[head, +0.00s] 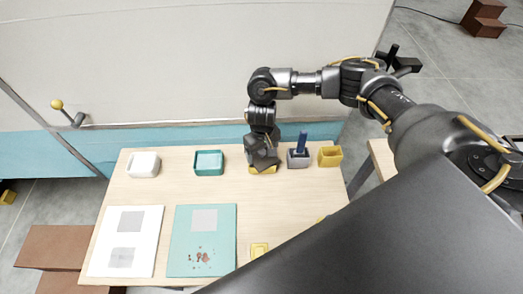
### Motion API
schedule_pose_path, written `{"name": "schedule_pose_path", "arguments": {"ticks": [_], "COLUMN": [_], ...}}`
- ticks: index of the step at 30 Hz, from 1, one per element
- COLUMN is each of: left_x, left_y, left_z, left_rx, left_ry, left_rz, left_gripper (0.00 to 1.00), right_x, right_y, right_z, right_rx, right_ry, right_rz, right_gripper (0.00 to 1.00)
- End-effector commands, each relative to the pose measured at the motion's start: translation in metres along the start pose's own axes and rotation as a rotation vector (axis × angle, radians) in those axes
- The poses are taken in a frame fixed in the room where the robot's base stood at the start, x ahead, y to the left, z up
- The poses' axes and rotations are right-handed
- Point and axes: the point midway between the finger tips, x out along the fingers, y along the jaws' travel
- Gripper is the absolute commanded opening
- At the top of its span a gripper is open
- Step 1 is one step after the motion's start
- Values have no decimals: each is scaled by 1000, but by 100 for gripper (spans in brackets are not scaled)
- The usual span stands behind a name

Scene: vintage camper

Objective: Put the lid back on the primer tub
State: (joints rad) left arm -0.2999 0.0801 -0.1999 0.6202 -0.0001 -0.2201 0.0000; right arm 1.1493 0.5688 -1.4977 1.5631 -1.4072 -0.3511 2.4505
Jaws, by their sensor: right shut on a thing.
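My right gripper (262,160) points down at the back of the table, between the teal tub and the grey tub. It is shut on a yellow thing (262,170), mostly hidden under the fingers; I cannot tell whether this is a lid or a tub. A white tub (143,164), a teal tub (209,162), a grey tub (298,158) with a blue-handled tool standing in it, and a yellow tub (330,156) share that back row. I cannot tell which is the primer tub. My left gripper is out of view.
The wooden table (180,190) also bears a white panel (125,240) with grey patches, a teal panel (202,235) with rusty spots and a small yellow item (259,250). The camper wall (180,65) stands close behind.

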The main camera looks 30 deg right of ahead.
Motion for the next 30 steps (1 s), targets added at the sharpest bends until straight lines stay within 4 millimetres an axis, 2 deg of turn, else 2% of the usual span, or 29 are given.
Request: {"name": "schedule_pose_path", "arguments": {"ticks": [11, 12, 16, 17, 30], "left_x": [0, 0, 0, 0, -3], "left_y": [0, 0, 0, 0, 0], "left_z": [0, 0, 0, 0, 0], "left_rx": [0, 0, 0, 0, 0], "left_ry": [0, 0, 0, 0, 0], "left_rz": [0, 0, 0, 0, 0], "left_gripper": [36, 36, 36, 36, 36], "right_x": [0, 0, 0, 0, -2], "right_y": [0, 0, 0, 0, 0], "right_z": [0, 0, 0, 0, 0], "right_rx": [0, 0, 0, 0, 0], "right_ry": [0, 0, 0, 0, 0], "right_rz": [0, 0, 0, 0, 0], "right_gripper": [58, 81, 98, 100, 100]}}
